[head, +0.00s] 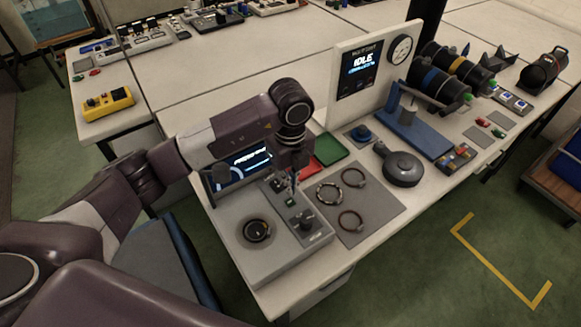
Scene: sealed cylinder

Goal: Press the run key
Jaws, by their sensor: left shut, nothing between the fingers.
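A grey machine (262,268) stands at the near left end of the bench, with a round dark socket (257,231) in its top. Its control strip (310,239) carries small keys and a black knob (306,221). A small key with a green mark (291,203) shows at the strip's upper part; I cannot read its label. My left gripper (293,184) points down, shut and empty, just above that part of the strip. I cannot tell whether its tips touch a key. My right gripper is out of view.
A lit screen (247,165) is partly behind my left arm. Several rings lie on a grey mat (378,206), with a round black tool (402,168) beside it. Red and green trays (331,146) sit behind. An upright panel (357,72) reads IDLE.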

